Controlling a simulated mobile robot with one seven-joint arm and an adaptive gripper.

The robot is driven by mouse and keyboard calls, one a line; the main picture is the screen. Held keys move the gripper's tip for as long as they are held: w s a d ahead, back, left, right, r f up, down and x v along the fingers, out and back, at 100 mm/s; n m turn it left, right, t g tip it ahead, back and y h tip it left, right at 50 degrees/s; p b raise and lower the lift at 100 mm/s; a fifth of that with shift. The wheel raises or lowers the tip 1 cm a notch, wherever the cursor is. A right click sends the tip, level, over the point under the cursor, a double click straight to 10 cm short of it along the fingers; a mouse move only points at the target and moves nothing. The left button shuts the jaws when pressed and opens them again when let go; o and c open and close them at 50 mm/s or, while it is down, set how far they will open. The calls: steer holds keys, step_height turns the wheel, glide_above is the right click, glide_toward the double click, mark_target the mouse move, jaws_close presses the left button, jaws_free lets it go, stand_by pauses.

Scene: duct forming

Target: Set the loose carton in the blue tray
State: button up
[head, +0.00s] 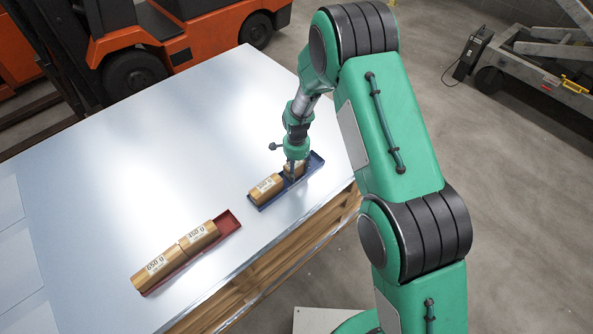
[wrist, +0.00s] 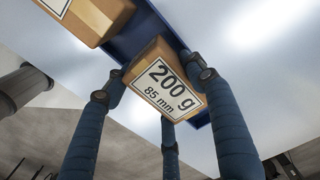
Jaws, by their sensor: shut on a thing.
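The blue tray (head: 316,160) lies on the metal table near its right edge. My gripper (head: 294,175) points down over the tray's middle-right part. It is shut on a small brown carton (head: 289,170) labelled 200 g, 85 mm in the wrist view (wrist: 166,90). Three blue fingers surround that carton. It is within the tray's outline or just above it; I cannot tell whether it touches the floor. Another brown carton (head: 265,188) sits in the tray's left part, and its end shows in the wrist view (wrist: 98,18). A short stretch of tray (wrist: 130,42) shows between the cartons.
A red tray (head: 229,219) to the lower left holds a 650 g carton (head: 158,267) and a 450 g carton (head: 199,238), with bare room at its right end. The table's left and far areas are clear. An orange forklift (head: 170,45) stands behind.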

mark_target(296, 165)
steer(key=shift+o, duration=0.2)
steer(key=shift+s+d+f+b, duration=0.1)
steer(key=shift+s+f+b, duration=0.1)
steer(key=shift+f, duration=0.35)
steer(key=shift+s+d+f+b, duration=0.1)
steer(key=shift+s+f+b, duration=0.1)
steer(key=shift+f, duration=0.35)
steer(key=o, duration=1.3)
steer(key=shift+f, duration=0.15)
steer(key=shift+w+a+f, duration=0.15)
steer(key=shift+w+f, duration=0.05)
steer(key=shift+s+r, duration=0.1)
steer(key=shift+s, duration=0.05)
steer(key=shift+w+r, duration=0.35)
steer(key=shift+r, duration=0.05)
steer(key=shift+r, duration=0.1)
steer(key=shift+r+p, duration=0.45)
steer(key=shift+p, duration=0.05)
step_height(296, 165, up, 12)
steer(key=shift+r+p, duration=0.1)
steer(key=shift+p, duration=0.5)
